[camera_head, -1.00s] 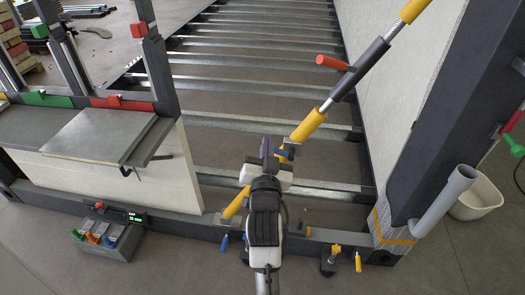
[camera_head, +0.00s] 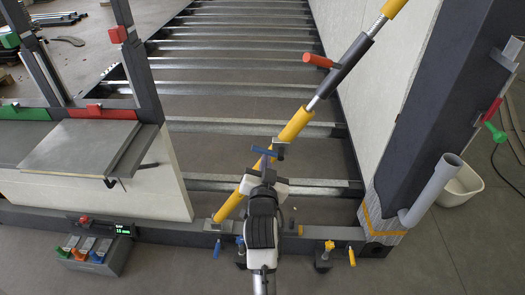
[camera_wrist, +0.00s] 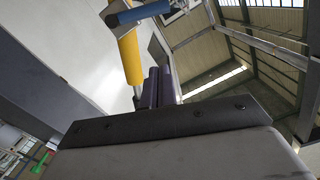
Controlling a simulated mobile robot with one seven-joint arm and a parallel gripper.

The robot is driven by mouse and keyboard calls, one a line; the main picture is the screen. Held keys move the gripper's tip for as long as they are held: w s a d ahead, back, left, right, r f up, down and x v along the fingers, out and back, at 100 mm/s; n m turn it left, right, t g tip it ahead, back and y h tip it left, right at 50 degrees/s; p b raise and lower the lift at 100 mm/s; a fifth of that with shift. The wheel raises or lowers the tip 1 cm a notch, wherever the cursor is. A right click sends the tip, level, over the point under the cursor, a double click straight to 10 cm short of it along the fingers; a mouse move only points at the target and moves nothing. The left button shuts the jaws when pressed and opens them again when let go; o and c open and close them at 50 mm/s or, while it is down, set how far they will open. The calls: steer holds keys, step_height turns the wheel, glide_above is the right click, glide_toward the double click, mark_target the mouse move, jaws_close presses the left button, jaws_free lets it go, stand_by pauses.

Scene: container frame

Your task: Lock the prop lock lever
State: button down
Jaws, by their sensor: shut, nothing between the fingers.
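The prop is a diagonal yellow tube (camera_head: 297,124) leaning up to the right, with a dark sleeve above. A blue lever (camera_head: 264,151) sticks out left from a grey clamp (camera_head: 279,147) on the prop; I take it as the lock lever. My gripper (camera_head: 266,163), with purple fingers, is shut and empty just below the blue lever. In the wrist view, the shut fingers (camera_wrist: 156,88) point up beside the yellow tube (camera_wrist: 131,55), and the blue lever (camera_wrist: 145,12) crosses above their tips. A gap shows there between fingers and lever. My wrist hides part of the lower prop.
Metal crossbars lie behind. A dark post (camera_head: 420,115) with a grey pipe (camera_head: 436,188) stands at right. Small blue and yellow levers line the front beam. A grey box (camera_head: 95,253) sits front left.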

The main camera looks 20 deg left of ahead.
steer(key=p, duration=0.2)
glide_above(263, 152)
steer(key=s+d, duration=0.2)
steer(key=s, duration=0.1)
steer(key=f, duration=0.2)
steer(key=a+f, duration=0.1)
steer(key=shift+w, duration=0.35)
steer(key=shift+a+f, duration=0.2)
steer(key=shift+f, duration=0.35)
